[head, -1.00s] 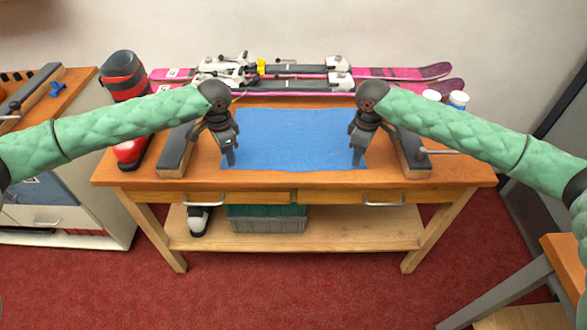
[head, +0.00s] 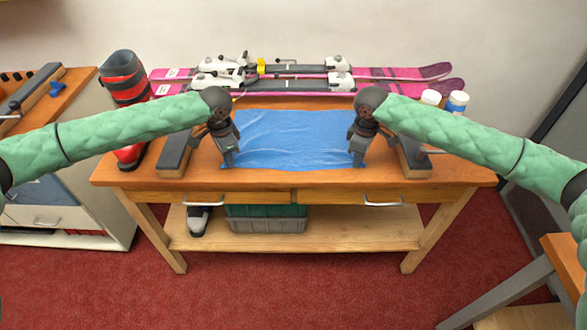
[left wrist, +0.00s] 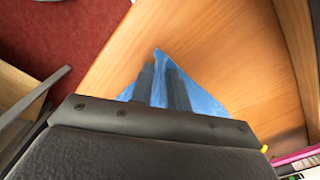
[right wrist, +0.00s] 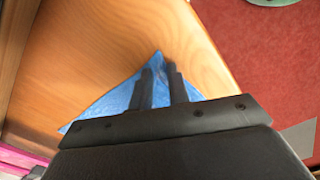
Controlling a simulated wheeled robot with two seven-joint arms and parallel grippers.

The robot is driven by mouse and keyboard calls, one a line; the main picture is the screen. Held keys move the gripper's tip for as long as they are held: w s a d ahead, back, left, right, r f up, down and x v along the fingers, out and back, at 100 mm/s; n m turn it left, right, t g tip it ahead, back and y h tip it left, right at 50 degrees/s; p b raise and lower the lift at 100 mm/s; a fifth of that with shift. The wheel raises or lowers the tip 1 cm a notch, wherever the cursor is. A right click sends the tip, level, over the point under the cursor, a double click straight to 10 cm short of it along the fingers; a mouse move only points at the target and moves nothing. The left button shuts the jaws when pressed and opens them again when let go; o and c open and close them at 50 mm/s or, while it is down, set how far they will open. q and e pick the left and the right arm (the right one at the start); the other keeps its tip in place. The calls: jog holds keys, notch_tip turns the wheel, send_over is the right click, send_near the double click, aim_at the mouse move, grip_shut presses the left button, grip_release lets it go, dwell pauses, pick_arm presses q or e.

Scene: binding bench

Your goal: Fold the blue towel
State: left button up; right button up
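The blue towel (head: 293,140) lies spread on the wooden bench top, with creases running across it. My left gripper (head: 227,160) is at its front left corner, and my right gripper (head: 358,158) is at its front right corner. In the left wrist view the fingers (left wrist: 162,80) are close together with a ridge of towel (left wrist: 160,60) pinched between them. The right wrist view shows the other fingers (right wrist: 161,78) likewise closed on a corner of the towel (right wrist: 157,62). The small parts of the corners between the fingertips are hidden.
Pink skis (head: 400,73) with bindings lie along the back of the bench (head: 190,176). Dark-topped blocks stand left (head: 174,152) and right (head: 412,158) of the towel. A red and black boot (head: 125,78) is at the back left, white jars (head: 457,101) at the back right.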

pick_arm(q)
grip_shut()
pick_arm(e)
grip_shut()
